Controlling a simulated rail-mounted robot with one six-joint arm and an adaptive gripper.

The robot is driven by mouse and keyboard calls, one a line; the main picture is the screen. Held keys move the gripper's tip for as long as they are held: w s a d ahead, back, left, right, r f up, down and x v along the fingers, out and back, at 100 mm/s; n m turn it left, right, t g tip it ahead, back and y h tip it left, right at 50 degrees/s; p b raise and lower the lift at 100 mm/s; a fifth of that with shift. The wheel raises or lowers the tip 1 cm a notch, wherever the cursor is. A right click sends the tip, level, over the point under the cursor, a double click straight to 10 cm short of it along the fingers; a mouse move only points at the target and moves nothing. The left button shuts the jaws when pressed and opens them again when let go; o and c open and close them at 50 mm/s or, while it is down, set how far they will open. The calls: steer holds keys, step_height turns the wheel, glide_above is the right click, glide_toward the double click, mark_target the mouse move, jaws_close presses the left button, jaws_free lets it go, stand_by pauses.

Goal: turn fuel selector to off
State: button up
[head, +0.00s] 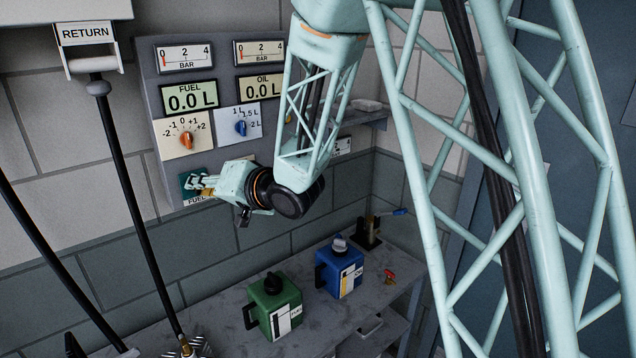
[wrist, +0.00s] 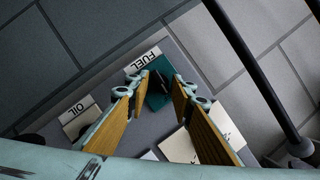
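The fuel selector's green plate (head: 187,181), above a white FUEL label (head: 197,201), is low on the grey wall panel in the head view. The FUEL label (wrist: 143,62) shows upside down there. The selector's handle and its setting cannot be made out clearly. I cannot tell whether the fingers touch it.
An orange knob (head: 187,140) and a blue knob (head: 241,128) sit above, under fuel and oil displays reading 0.0 L. An OIL label (wrist: 77,111) is on the panel. A green can (head: 274,306) and a blue can (head: 340,270) stand on the bench below. A black hose (head: 135,190) hangs at left.

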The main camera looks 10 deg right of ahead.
steer(key=s+d+m+y+p, duration=0.2)
steer(key=s+d+m+y, duration=0.2)
steer(key=s+d+m, duration=0.55)
steer(key=d+r+n+t+h+b, duration=0.1)
steer(key=d+n+h, duration=0.4)
steer(key=d+h, duration=0.5)
steer(key=shift+w+d+r+n+h+b, duration=0.35)
steer(key=shift+d+r+b, duration=0.25)
steer(key=shift+d, duration=4.3)
